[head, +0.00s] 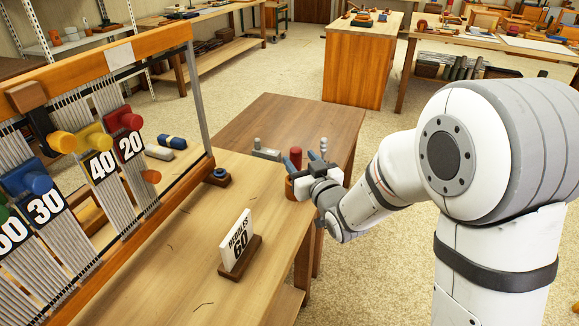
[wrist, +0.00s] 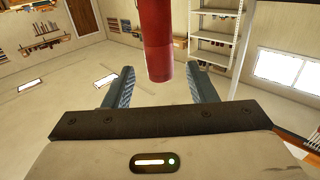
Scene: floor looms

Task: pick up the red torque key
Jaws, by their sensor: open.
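The red torque key shows as a red handle (head: 296,154) near the far end of the loom bench, just beyond my gripper. In the wrist view the red cylinder (wrist: 157,40) hangs down from the top edge, between and slightly beyond the two fingertips; its upper part is out of frame. My gripper (head: 304,168) is open, its blue-grey fingers spread on either side of the key. In the wrist view a gap shows on both sides of the key between the fingers (wrist: 160,72). The key's lower part is hidden in the head view.
A loom frame (head: 147,45) with red, yellow and blue knobs stands at left. A sign reading "HEDDLES 60" (head: 238,244) stands on the bench (head: 190,270). A grey-handled item (head: 265,153) sits left of the key. Open floor (head: 375,195) lies to the right.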

